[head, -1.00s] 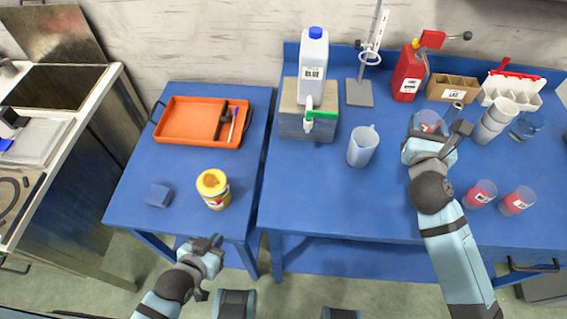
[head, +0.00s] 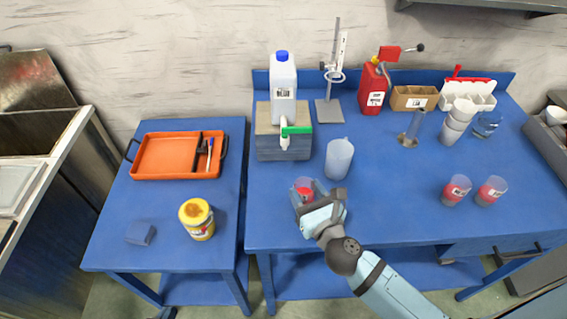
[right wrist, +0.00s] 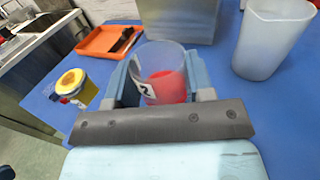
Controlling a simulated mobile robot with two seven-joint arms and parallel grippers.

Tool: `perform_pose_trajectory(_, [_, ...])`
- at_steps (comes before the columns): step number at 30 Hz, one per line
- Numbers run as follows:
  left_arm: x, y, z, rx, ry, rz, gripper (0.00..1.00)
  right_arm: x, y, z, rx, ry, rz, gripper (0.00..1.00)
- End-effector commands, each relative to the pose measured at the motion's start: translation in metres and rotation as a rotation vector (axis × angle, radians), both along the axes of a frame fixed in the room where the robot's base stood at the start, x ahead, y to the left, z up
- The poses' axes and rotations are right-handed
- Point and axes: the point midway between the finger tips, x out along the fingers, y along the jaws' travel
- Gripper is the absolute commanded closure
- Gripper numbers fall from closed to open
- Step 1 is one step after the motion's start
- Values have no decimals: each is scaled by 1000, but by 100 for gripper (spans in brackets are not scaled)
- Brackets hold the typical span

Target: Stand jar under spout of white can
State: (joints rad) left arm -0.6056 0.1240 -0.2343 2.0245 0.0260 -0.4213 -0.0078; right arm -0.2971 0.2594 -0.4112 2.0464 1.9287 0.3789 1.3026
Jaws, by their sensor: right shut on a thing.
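The white can (head: 283,95) with a blue cap stands on a grey wooden block (head: 285,147). Its spout (head: 285,142) with a green tap handle hangs over the block's front face. My right gripper (head: 312,203) is shut on a clear jar (head: 301,186) with red in its lower part and a white label. The jar is upright, in front of the block and a little right of the spout, not under it. In the right wrist view the jar (right wrist: 160,60) sits between the fingers. Whether it touches the table is unclear. My left gripper is not in view.
A translucent beaker (head: 339,160) stands right of the block, close behind the held jar. Two more red-filled jars (head: 456,190) stand at the right. A metal cylinder, white cups and a red canister (head: 373,88) stand farther back. The table's front left is clear.

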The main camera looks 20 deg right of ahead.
Motion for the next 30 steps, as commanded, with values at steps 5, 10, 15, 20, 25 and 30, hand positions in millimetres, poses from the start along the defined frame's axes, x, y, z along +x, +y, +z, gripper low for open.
perform_pose_trajectory(5, [-4, 3, -2, 13, 10, -6, 100, 46, 5, 2, -1, -2, -1, 78])
perform_pose_trajectory(10, [-5, 4, -1, 18, 9, -9, 100, 69, 8, 0, 0, 0, -1, 78])
perform_pose_trajectory(15, [-5, 4, 0, 18, 6, -10, 100, 79, 9, 0, 1, 0, -1, 78])
perform_pose_trajectory(20, [-5, 3, 2, 17, 4, -10, 100, 103, 12, 1, 0, -2, -1, 78])
perform_pose_trajectory(25, [-5, 3, -6, 14, 9, -8, 100, 107, 12, -18, 1, 2, -1, 78])
perform_pose_trajectory(30, [-5, 3, -4, 12, 10, -7, 100, 107, 12, -16, 1, 1, 0, 78])
